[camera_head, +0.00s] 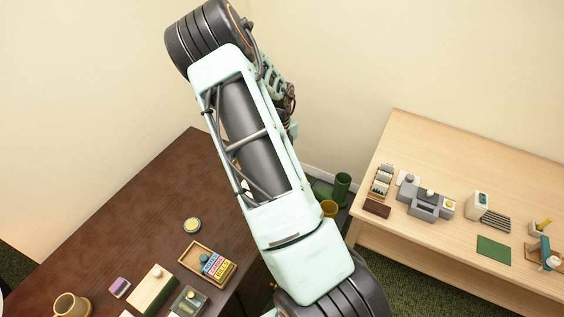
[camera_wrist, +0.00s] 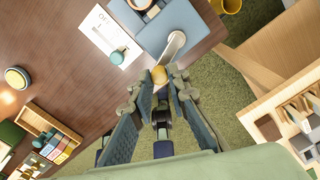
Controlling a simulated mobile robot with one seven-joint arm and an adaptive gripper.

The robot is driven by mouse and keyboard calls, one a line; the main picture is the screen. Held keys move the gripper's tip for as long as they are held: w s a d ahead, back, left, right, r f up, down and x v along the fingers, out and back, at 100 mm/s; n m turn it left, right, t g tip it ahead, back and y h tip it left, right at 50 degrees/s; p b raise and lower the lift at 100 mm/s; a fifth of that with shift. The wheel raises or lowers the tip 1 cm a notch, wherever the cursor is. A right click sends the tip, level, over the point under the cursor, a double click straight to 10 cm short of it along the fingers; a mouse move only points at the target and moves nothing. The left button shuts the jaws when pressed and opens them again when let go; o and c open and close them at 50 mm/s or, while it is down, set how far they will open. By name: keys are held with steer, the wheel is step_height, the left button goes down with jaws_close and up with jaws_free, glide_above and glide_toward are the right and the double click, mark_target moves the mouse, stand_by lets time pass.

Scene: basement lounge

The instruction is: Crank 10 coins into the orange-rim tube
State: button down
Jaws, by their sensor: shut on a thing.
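In the wrist view my gripper (camera_wrist: 161,88) is shut on the yellow knob (camera_wrist: 159,75) at the end of a pale crank arm (camera_wrist: 174,47). The crank belongs to a blue-grey machine (camera_wrist: 156,38) at the dark table's edge. A yellow cup-like container (camera_wrist: 228,5) shows past that edge. In the head view my arm hides the machine, crank and gripper. A yellow container (camera_head: 328,208) and a green tube (camera_head: 342,186) stand low between the tables. I see no coins clearly and cannot tell which tube has an orange rim.
A white printed sheet (camera_wrist: 97,28) and a small teal-topped object (camera_wrist: 118,56) lie left of the machine. A light wood table (camera_head: 400,245) with several small devices stands right.

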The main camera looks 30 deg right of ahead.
steer(key=shift+w+a+m+p, duration=0.25)
steer(key=shift+w+m+p, duration=0.1)
steer(key=shift+m, duration=0.55)
steer(key=c, duration=1.8)
jaws_free()
steer(key=shift+c, duration=0.2)
step_height(320, 180, up, 12)
